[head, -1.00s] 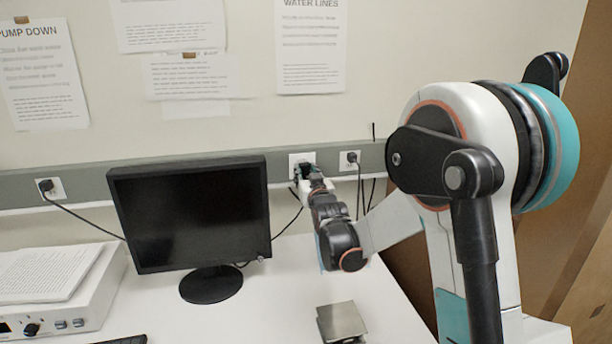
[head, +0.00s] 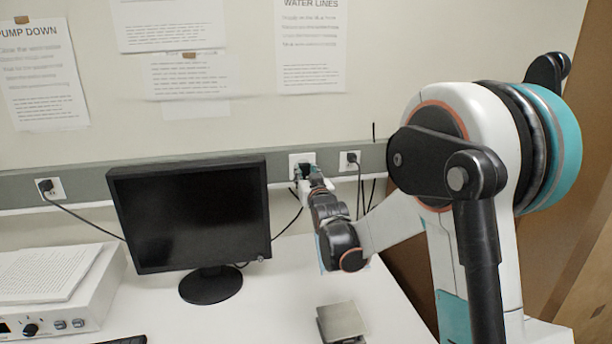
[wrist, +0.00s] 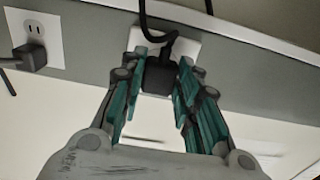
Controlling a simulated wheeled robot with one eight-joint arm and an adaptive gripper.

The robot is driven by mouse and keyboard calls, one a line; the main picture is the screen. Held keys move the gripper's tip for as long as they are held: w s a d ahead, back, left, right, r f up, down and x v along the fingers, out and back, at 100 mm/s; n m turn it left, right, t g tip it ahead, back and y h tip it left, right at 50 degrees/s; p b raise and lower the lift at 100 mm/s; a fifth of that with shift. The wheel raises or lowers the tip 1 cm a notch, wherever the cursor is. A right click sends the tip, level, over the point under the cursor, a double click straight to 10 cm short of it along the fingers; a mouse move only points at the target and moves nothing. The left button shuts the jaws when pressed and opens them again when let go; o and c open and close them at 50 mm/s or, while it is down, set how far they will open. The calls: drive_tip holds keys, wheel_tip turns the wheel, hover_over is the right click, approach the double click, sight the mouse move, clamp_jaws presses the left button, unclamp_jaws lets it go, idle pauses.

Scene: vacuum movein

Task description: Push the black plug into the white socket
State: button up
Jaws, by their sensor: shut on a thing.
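The black plug (wrist: 159,74) is between the two teal-padded fingers of my gripper (wrist: 163,62) in the wrist view, with its cord looping up from it. My gripper is shut on it. The white socket (wrist: 190,46) is a plate right behind the plug, partly covered by it. In the head view the same socket (head: 295,159) is on the grey wall rail right of the monitor, with my gripper (head: 308,172) in front of it. The plug is at the plate, but whether it is fully seated I cannot tell.
A second outlet (head: 343,166) with a black plug is close on the right in the head view; another (head: 56,189) is at far left. A monitor (head: 190,215) stands left of my arm. A small metal block (head: 342,323) lies on the white desk.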

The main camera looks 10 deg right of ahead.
drive_tip(key=shift+w, duration=0.55)
idle(0.6)
drive_tip(key=o, duration=1.1)
drive_tip(key=shift+s, duration=0.15)
drive_tip(key=s, duration=1.1)
drive_tip(key=shift+s, duration=0.35)
drive_tip(key=s+f+g+b, duration=0.1)
drive_tip(key=s+f+g, duration=0.2)
drive_tip(key=s, duration=0.9)
drive_tip(key=s+f+g, duration=0.3)
drive_tip(key=s+g, duration=0.1)
drive_tip(key=s, duration=0.8)
drive_tip(key=s+f+g+b, duration=0.1)
drive_tip(key=s+g, duration=0.3)
drive_tip(key=s, duration=0.8)
drive_tip(key=shift+s+f+b, duration=0.15)
drive_tip(key=shift+f+b, duration=0.15)
drive_tip(key=shift+f, duration=0.6)
